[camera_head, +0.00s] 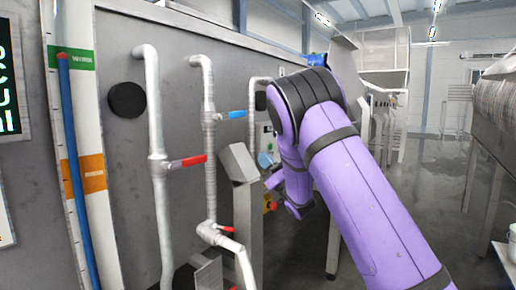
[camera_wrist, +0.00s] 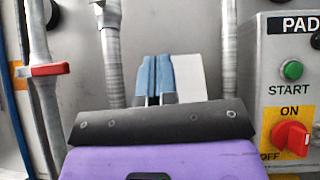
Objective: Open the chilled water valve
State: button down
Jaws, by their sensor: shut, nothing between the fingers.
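A valve with a blue lever (camera_head: 237,114) sits on the second grey pipe (camera_head: 209,150) in the head view. The lever points right, across the vertical pipe. I cannot make out the blue lever in the wrist view. My gripper (camera_head: 264,159) is to the right of that pipe and lower than the lever, apart from it and partly hidden by my purple arm. In the wrist view my gripper's blue fingers (camera_wrist: 156,77) are together, with nothing between them, pointing at the grey wall between two pipes.
A red lever (camera_head: 187,161) is on the left pipe, with a smaller red lever (camera_head: 225,228) lower down. A grey slanted-top post (camera_head: 240,165) stands near my gripper. A control box with a green START button (camera_wrist: 291,70) and red switch (camera_wrist: 292,139) is at right.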

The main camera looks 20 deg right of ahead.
aim_at(233, 115)
jog(key=s+d+r+x, duration=0.1)
jog(key=r+x, duration=0.1)
jog(key=x, duration=1)
jog(key=shift+s, duration=0.35)
